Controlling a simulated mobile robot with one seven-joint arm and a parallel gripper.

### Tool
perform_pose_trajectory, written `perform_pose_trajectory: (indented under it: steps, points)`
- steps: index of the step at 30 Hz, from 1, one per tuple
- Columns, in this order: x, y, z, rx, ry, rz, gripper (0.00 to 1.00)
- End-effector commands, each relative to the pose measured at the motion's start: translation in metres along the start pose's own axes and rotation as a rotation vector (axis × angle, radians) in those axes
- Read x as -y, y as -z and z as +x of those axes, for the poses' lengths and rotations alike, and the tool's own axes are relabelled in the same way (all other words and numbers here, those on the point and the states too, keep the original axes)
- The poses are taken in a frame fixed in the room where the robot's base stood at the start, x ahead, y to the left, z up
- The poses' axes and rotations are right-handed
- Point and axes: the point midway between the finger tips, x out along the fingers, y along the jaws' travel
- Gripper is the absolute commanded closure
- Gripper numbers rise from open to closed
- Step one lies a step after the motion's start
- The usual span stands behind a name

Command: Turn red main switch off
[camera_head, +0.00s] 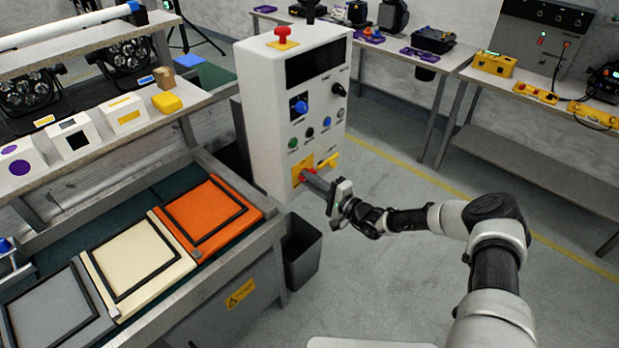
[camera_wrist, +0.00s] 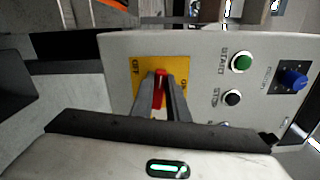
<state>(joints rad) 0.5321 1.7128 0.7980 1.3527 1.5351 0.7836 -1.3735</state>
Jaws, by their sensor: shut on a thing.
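The red main switch (camera_wrist: 159,90) sits on a yellow plate (camera_wrist: 140,76) low on the front of the white control cabinet. In the wrist view my gripper (camera_wrist: 164,88) has its two fingers on either side of the red handle, shut on it. In the head view my gripper (camera_head: 306,174) reaches the cabinet's lower left corner, and a bit of the red switch (camera_head: 309,170) shows by the fingertips. The handle stands roughly upright in the wrist picture, between the plate's two markings. Part of the switch is hidden by the fingers.
The white cabinet (camera_head: 262,120) carries a red mushroom button (camera_head: 283,36), a blue knob (camera_head: 299,105) and green (camera_wrist: 241,62) and black (camera_wrist: 232,98) buttons. Left stands a bench with coloured trays (camera_head: 208,210). A dark bin (camera_head: 302,255) is below my gripper. The floor to the right is clear.

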Motion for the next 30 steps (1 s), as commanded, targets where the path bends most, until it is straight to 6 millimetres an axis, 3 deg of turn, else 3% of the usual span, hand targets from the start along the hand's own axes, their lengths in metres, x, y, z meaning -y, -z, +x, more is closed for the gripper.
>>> perform_pose_trajectory:
  steps: [11,27,28,30]
  points:
    - [-0.003,-0.0004,-0.0001,0.0,0.0,-0.154,1.0]
    - [-0.0037,-0.0001,-0.0002,0.001,-0.001,-0.178,1.0]
    - [-0.0037,-0.0001,-0.0002,0.001,-0.001,-0.178,0.83]
    - [-0.0037,-0.0001,-0.0002,0.001,-0.001,-0.178,0.71]
